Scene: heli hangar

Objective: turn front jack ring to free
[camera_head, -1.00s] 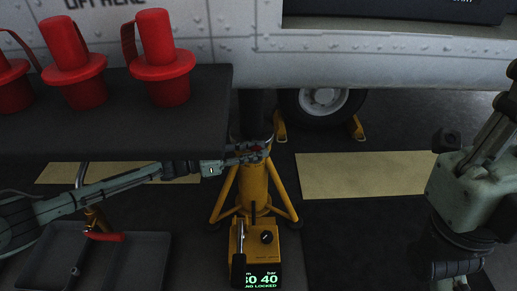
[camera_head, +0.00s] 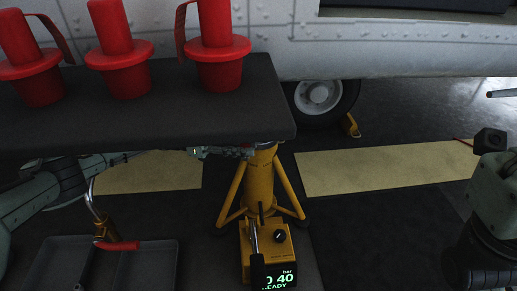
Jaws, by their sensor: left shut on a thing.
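The front jack (camera_head: 259,190) is a yellow tripod standing upright on the floor at the middle. Its control box (camera_head: 266,248) has a black knob, a lever and a green display reading "40 bar" and "READY". My left gripper (camera_head: 246,152) reaches in from the left under the dark shelf and is shut at the jack's top, on the ring. The shelf edge hides most of the ring and part of the fingers, so the ring's position cannot be read. My right arm shows at the right edge, but its gripper is out of view.
A dark shelf (camera_head: 150,125) with several red plugs (camera_head: 218,65) hangs over my left arm. A wheel (camera_head: 319,96) stands behind. Floor right of the jack is clear.

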